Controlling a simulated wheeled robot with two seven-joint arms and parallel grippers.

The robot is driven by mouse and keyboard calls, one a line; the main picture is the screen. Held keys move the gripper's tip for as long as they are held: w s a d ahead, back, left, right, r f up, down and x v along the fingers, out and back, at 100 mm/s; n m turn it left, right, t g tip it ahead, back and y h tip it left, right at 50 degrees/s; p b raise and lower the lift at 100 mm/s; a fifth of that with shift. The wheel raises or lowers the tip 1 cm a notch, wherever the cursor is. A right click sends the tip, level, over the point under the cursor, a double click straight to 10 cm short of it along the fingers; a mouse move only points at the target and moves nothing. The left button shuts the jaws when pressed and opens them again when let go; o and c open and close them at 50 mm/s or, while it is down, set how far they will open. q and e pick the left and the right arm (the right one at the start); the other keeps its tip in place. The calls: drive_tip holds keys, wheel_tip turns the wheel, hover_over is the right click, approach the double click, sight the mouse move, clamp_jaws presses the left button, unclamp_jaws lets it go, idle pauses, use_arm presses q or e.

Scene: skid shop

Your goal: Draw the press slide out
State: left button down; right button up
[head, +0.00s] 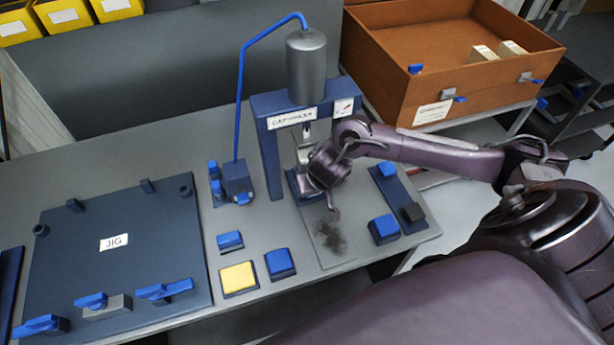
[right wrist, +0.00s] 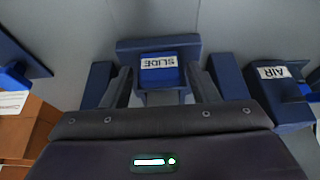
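The press (head: 265,145) stands at the back of the bench, with a grey cylinder on top and a blue frame. In the right wrist view, the blue slide block (right wrist: 158,72) carries an upside-down "SLIDE" label. The two dark fingers of my right gripper (right wrist: 160,88) are apart, one on each side of the block, with a visible gap to each side. In the head view my right gripper (head: 331,200) is at the press front and hides most of the slide. My left gripper is not in view.
A valve block (head: 237,180) labelled AIR in the wrist view (right wrist: 275,73) stands left of the press. A jig plate (head: 113,243), buttons and a smudged grey plate (head: 330,240) lie on the bench. A brown crate (head: 385,75) is behind right.

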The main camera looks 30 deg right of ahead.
drive_tip(key=c, duration=0.6)
drive_tip(key=shift+s, duration=0.1)
drive_tip(key=shift+s+a+p, duration=0.2)
drive_tip(key=shift+s+p, duration=0.4)
drive_tip(key=shift+s, duration=0.2)
drive_tip(key=shift+s+a+p, duration=0.25)
drive_tip(key=shift+s+p, duration=0.2)
drive_tip(key=shift+s, duration=0.75)
